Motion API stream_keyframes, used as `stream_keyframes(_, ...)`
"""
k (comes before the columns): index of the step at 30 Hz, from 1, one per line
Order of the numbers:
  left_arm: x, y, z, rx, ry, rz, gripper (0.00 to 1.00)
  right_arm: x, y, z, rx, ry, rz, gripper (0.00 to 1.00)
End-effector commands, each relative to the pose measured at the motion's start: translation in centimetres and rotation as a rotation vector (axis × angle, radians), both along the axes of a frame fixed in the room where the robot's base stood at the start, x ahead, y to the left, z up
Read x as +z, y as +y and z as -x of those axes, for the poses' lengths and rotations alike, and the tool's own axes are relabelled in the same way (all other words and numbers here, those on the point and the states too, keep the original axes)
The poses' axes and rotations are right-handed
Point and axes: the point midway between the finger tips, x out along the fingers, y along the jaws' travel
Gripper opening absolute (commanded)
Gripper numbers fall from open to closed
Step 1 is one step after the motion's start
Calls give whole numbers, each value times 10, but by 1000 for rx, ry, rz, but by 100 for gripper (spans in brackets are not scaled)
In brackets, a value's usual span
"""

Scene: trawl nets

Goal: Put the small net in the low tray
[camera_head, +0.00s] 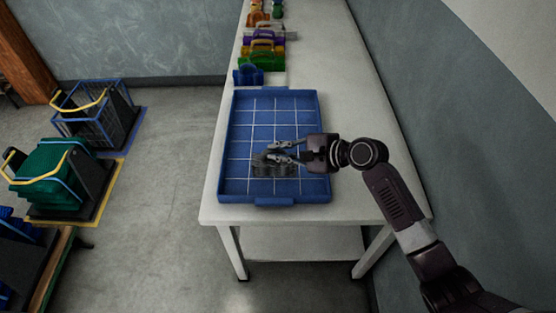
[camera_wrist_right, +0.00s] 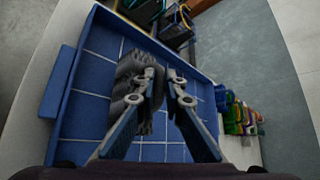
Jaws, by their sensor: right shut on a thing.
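The small net (camera_head: 272,168) is a dark grey folded bundle, over the near middle part of the low tray. The low tray (camera_head: 234,112) is blue with a white grid on its floor and raised rims. My right gripper (camera_head: 279,151) reaches in from the right and is shut on the net. In the right wrist view the net (camera_wrist_right: 130,90) shows beside and between the fingers (camera_wrist_right: 165,82), with the tray's blue floor (camera_wrist_right: 88,102) under it. I cannot tell whether the net touches the tray floor. My left gripper is not in view.
The tray lies on a white table (camera_head: 345,120). Behind it stand a blue item (camera_head: 248,75), a green one (camera_head: 262,61) and several other coloured ones in a row. Crates with yellow handles (camera_head: 98,118) stand on the floor at the left. A wall runs along the right.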

Motion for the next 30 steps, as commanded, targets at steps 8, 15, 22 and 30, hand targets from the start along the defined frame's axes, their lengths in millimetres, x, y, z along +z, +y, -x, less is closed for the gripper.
stream_keyframes(8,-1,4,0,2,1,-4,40,-39,0,1,-1,4,-1,0)
stream_keyframes(15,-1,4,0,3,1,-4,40,-42,0,1,0,1,0,0)
stream_keyframes(22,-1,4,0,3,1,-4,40,-43,0,1,0,2,1,27)
stream_keyframes(30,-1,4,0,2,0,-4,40,-42,-1,1,0,2,1,27)
